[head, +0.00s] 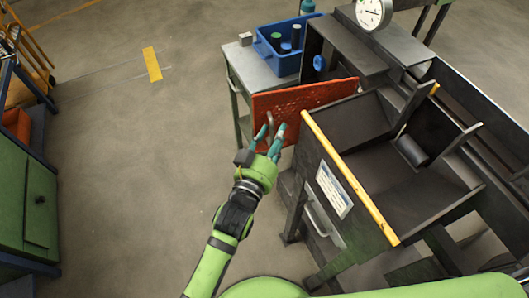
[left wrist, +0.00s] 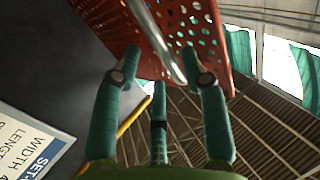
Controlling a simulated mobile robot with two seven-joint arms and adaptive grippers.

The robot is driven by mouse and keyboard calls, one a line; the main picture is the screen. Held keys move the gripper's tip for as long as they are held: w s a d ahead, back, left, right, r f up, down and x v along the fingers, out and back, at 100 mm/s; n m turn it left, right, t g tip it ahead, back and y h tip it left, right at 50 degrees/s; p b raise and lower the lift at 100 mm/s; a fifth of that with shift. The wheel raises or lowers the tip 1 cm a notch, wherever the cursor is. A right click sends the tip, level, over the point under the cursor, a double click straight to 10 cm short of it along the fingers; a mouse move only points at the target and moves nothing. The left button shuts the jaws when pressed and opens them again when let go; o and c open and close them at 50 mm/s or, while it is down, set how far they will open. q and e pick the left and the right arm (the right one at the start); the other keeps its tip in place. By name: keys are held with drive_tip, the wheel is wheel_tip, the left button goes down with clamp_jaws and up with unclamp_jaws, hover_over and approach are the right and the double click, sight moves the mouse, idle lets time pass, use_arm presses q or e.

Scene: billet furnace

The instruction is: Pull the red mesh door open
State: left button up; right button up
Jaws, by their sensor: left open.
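The red mesh door (head: 308,97) stands upright at the left end of the dark machine in the head view. Its perforated face (left wrist: 190,25) fills the top middle of the left wrist view. A grey metal bar handle (left wrist: 153,35) runs along it. My left gripper (head: 271,135) is at the door's near lower left part, beside the handle. In the left wrist view, its teal fingers (left wrist: 160,68) are open, with the handle passing between the two front fingertips. I cannot tell whether they touch it. My right gripper is not in view.
A dark machine trough (head: 365,145) with a yellow edge bar (head: 350,178) and a white label (head: 334,190) lies right of my left arm. A blue bin (head: 283,43) sits on a grey table (head: 245,66) behind the door. A green cabinet (head: 25,200) stands far left. The floor between is clear.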

use_arm(q)
drive_tip(key=v, duration=1)
drive_tip(key=shift+s+a, duration=0.3)
drive_tip(key=s+a+f+g+y, duration=0.1)
drive_tip(key=s+a+f+g, duration=0.1)
drive_tip(key=f, duration=0.8)
drive_tip(key=s+a+f+g+y, duration=0.1)
drive_tip(key=a+f+g+y, duration=0.15)
drive_tip(key=f, duration=0.75)
drive_tip(key=s+a+f+g, duration=0.2)
drive_tip(key=a+f, duration=0.1)
drive_tip(key=f, duration=0.7)
drive_tip(key=s+a+f+n+g+y, duration=0.1)
drive_tip(key=s+a+f+g, duration=0.2)
drive_tip(key=s+a+f, duration=0.2)
drive_tip(key=s+a+f+n+g+y, duration=0.1)
drive_tip(key=s+a+f, duration=0.4)
drive_tip(key=s, duration=0.6)
drive_tip(key=s+a+f+g+y, duration=0.2)
drive_tip(key=s+a+f+g, duration=0.2)
drive_tip(key=s+f, duration=0.4)
drive_tip(key=shift+s+a+f+n+g, duration=0.35)
drive_tip(key=shift+a+f+n, duration=0.05)
drive_tip(key=shift+a+f, duration=0.2)
drive_tip(key=shift+w, duration=0.1)
